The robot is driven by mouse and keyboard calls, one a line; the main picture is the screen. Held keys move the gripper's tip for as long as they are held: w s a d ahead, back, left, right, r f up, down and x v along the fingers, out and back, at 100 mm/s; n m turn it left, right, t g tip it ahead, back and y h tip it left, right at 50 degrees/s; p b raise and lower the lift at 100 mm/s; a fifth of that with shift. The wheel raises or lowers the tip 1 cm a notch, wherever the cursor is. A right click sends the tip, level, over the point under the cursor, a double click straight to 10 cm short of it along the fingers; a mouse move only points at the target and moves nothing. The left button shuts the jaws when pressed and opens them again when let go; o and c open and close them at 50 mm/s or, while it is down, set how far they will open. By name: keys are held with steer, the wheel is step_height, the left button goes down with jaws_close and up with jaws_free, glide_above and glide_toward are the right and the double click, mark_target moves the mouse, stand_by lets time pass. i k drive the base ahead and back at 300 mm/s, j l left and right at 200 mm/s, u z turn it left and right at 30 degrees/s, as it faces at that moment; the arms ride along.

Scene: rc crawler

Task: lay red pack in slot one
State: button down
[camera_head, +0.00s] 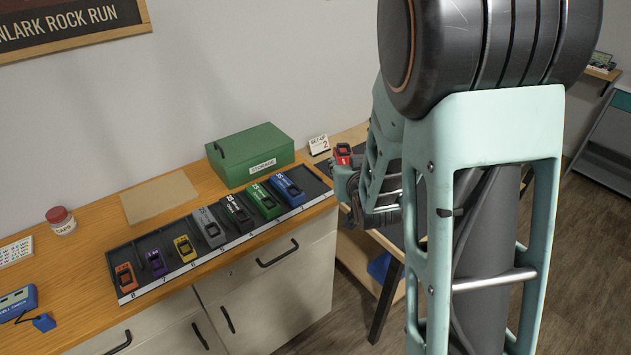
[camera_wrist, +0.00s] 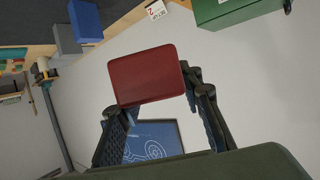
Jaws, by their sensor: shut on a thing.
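The red pack (camera_head: 343,153) is in my gripper (camera_head: 346,175), to the right of the slotted tray's right end in the head view. In the wrist view the red pack (camera_wrist: 146,75) shows as a flat red face between my two dark fingers, which are shut on it. The dark slotted tray (camera_head: 180,283) lies along the counter's front edge, with numbers on its front strip; 8 is at the left end. The rightmost slot (camera_head: 310,179) looks empty. My arm hides part of the area right of the tray.
Orange (camera_head: 125,277), purple, yellow, grey, black, green and blue (camera_head: 287,190) packs sit in the tray. A green storage box (camera_head: 250,155) stands behind its right end, beside a set-up card (camera_head: 319,145). A tan mat (camera_head: 158,196) and a caps jar (camera_head: 61,221) are farther left.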

mark_target(326, 187)
steer(key=l+u, duration=0.25)
steer(key=l, duration=1.05)
steer(key=i+l+u, duration=0.1)
steer(key=l, duration=0.3)
steer(key=i+l+u, duration=0.1)
steer(key=l, duration=0.35)
steer(key=l+u, duration=0.1)
steer(key=l, duration=0.35)
steer(key=i+l+u, duration=0.1)
steer(key=l, duration=0.2)
steer(key=i+l, duration=0.2)
steer(key=i+l+u, duration=0.2)
steer(key=i+l, duration=0.35)
